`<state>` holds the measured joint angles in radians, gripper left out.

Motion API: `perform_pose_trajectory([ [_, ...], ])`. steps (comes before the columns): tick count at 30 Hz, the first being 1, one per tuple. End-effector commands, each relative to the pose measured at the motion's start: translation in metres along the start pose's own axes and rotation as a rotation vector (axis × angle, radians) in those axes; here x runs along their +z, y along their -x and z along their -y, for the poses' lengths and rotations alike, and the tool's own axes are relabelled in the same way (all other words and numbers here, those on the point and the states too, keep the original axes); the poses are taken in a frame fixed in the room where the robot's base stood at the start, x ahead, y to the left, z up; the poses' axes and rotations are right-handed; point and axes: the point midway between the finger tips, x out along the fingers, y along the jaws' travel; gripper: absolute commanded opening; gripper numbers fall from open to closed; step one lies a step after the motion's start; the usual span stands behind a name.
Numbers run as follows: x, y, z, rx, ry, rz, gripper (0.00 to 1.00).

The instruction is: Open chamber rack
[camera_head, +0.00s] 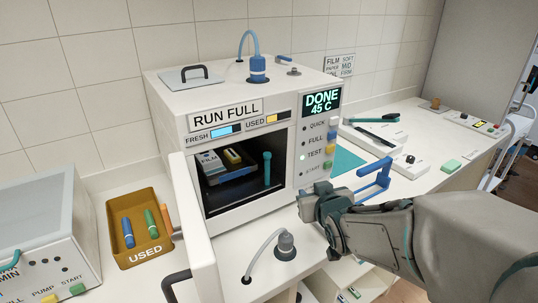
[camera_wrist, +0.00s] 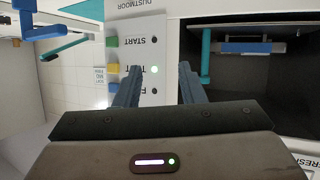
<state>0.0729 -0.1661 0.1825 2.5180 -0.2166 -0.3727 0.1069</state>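The white chamber machine (camera_head: 230,220) has its door (camera_head: 195,230) swung open to the left. Inside the dark chamber is a rack (camera_head: 232,174) holding a blue-grey FILM pack and a yellow item. A teal upright handle (camera_head: 267,168) stands at the right of the opening; it also shows in the wrist view (camera_wrist: 206,55), near the rack's blue and grey edge (camera_wrist: 250,47). My gripper (camera_head: 306,200) is in front of the machine's right side, right of the opening. In the wrist view my gripper (camera_wrist: 159,78) is open and empty, facing the button panel, with the teal handle beside one finger.
The display (camera_head: 321,103) reads DONE 45 C above several coloured buttons. A grey knob with a hose (camera_head: 286,245) stands on the counter before the chamber. A blue lever (camera_head: 374,180) is close behind my gripper. A USED bin (camera_head: 145,250) sits left of the door.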

Motion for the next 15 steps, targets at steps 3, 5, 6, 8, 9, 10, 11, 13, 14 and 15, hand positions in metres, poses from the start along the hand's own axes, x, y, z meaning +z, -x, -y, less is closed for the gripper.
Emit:
perform_pose_trajectory([
  [3,0.005,-0.025,0.021,-0.075,0.003,-0.142,0.36],
  [5,0.003,-0.032,0.029,-0.111,-0.003,-0.209,0.36],
  [6,0.002,-0.035,0.035,-0.134,-0.006,-0.25,0.36],
  [8,0.0,-0.038,0.042,-0.164,-0.014,-0.305,0.36],
  [9,-0.001,-0.04,0.046,-0.181,-0.019,-0.334,0.36],
  [10,-0.002,-0.04,0.049,-0.193,-0.022,-0.354,0.36],
  [11,-0.003,-0.04,0.051,-0.203,-0.026,-0.372,0.36],
  [13,-0.004,-0.041,0.055,-0.221,-0.033,-0.403,0.36],
  [14,-0.005,-0.041,0.056,-0.226,-0.035,-0.411,0.36],
  [15,-0.006,-0.041,0.057,-0.231,-0.037,-0.421,0.36],
])
